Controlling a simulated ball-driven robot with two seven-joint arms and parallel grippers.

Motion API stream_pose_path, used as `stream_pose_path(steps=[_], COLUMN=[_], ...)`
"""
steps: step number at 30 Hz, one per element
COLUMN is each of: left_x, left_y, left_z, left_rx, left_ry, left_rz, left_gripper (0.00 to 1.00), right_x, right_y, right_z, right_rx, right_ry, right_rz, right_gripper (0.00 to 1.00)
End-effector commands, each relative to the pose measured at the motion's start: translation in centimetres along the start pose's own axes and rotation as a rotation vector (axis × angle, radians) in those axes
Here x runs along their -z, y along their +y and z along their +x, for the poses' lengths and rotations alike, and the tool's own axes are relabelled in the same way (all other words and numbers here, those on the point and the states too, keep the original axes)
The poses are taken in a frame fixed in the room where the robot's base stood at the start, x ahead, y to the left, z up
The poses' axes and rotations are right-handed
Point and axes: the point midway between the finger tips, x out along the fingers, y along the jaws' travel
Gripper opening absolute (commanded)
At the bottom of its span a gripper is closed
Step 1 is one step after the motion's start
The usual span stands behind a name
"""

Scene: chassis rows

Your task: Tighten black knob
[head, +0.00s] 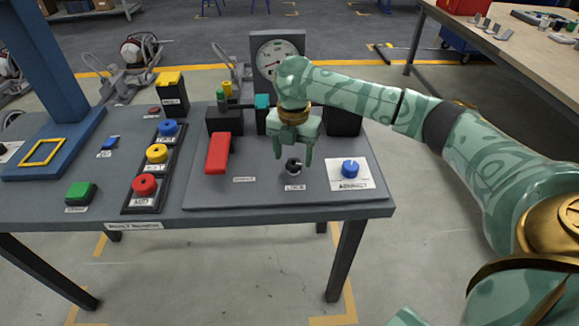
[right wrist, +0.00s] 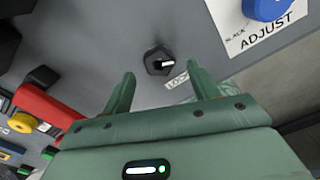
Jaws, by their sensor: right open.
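The black knob (head: 293,167) stands on the grey panel behind a label that reads LOCK. It has a white pointer mark on top. In the right wrist view the black knob (right wrist: 155,62) lies just beyond the fingertips, roughly centred between them. My right gripper (head: 292,157) is open and empty, its fingers pointing down above and just behind the knob in the head view. The gripper (right wrist: 162,76) shows the same open gap in the right wrist view, with no contact visible. My left gripper is not in view.
A blue knob (head: 350,168) on a white ADJUST plate stands right of the black knob. A red lever (head: 218,153) stands to the left. A gauge (head: 276,56) rises behind. Red, yellow and blue buttons (head: 145,184) line a strip farther left. The panel's front edge is clear.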

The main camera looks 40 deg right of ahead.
Motion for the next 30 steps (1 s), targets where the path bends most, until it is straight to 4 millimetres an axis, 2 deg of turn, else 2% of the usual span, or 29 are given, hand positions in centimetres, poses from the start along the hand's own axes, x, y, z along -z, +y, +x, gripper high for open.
stream_pose_path(steps=[1,4,15,16,20,21,26,30], left_x=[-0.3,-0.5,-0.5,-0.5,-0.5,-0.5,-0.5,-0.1], left_y=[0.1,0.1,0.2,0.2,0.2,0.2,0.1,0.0], left_z=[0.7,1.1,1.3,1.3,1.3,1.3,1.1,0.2], left_rx=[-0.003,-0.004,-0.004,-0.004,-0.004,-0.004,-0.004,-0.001], left_ry=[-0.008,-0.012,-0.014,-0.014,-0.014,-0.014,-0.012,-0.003], left_rz=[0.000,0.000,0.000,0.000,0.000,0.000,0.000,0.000], left_gripper=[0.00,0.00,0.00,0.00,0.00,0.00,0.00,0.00], right_x=[0.0,0.0,0.0,0.0,0.0,0.0,0.0,0.0], right_y=[0.0,0.0,0.0,0.0,0.0,0.0,0.0,0.0], right_z=[1.3,2.2,2.4,2.4,2.5,2.5,2.4,2.0], right_rx=[0.004,0.002,-0.002,-0.001,-0.001,-0.001,-0.001,-0.002], right_ry=[0.003,0.001,-0.001,-0.001,-0.001,-0.001,-0.001,-0.002], right_rz=[0.000,0.000,0.001,0.001,0.001,0.001,0.004,0.027], right_gripper=[0.60,0.60,0.60,0.54,0.18,0.15,0.15,0.15])
